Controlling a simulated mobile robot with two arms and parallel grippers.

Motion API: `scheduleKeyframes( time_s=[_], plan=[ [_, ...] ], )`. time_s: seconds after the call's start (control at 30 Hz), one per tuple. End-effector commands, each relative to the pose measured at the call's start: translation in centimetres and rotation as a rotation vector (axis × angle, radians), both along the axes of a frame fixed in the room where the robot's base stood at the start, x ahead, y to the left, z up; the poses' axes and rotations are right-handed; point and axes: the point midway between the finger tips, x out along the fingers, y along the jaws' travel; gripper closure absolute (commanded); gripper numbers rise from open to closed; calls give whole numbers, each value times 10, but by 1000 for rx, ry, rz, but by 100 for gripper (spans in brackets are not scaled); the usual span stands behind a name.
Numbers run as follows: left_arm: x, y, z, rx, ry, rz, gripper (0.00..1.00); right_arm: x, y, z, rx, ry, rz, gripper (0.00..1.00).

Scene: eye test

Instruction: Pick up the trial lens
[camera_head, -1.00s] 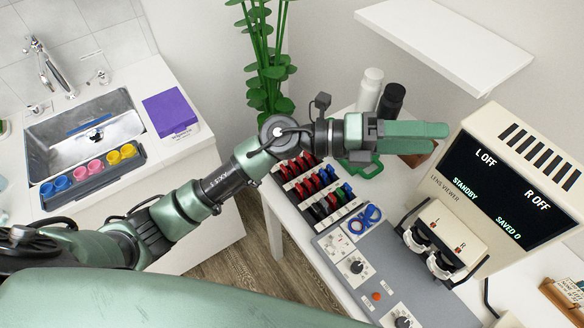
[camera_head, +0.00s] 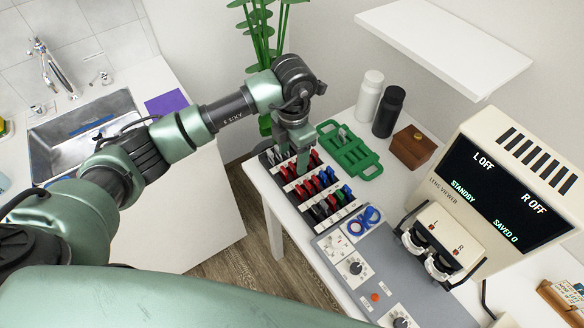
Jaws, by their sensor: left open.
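Several trial lenses with red, blue and dark tabs, such as a red one (camera_head: 308,188), stand in rows in a rack (camera_head: 337,217) on the white table. The task does not say which lens is meant. My left gripper (camera_head: 303,161) points down over the far end of the rack, near the lenses there. It is open, and its fingers hide part of the back rows. I cannot tell whether it touches a lens. My right gripper is not in view.
A green tray (camera_head: 362,171) lies just right of the gripper, with a wooden box (camera_head: 412,147) beyond. White (camera_head: 368,97) and black (camera_head: 388,112) bottles stand behind. Blue rings (camera_head: 364,218) and the lens viewer (camera_head: 450,232) are nearer. A shelf (camera_head: 445,45) overhangs the back.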

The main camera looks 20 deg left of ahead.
Motion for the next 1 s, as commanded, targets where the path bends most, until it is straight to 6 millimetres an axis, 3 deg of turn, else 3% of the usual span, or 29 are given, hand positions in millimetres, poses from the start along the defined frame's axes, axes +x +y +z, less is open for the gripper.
scheduleKeyframes(
  time_s=[0.13, 0.3, 0.57, 0.77, 0.8, 1.0],
  plan=[
    [-5, 1, -20, -1, 7, 1, 40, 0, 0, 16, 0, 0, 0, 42],
    [-4, 1, -40, -1, 3, 0, 40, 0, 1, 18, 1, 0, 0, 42],
    [-3, 1, -43, -1, 0, -1, 40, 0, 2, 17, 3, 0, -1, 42],
    [-3, 1, -43, -2, 0, -1, 96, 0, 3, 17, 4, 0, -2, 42],
    [-3, 1, -43, -2, 0, -1, 100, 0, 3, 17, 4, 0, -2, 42],
    [-3, 1, -43, -2, 0, 0, 100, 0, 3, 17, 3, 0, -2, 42]
  ],
)
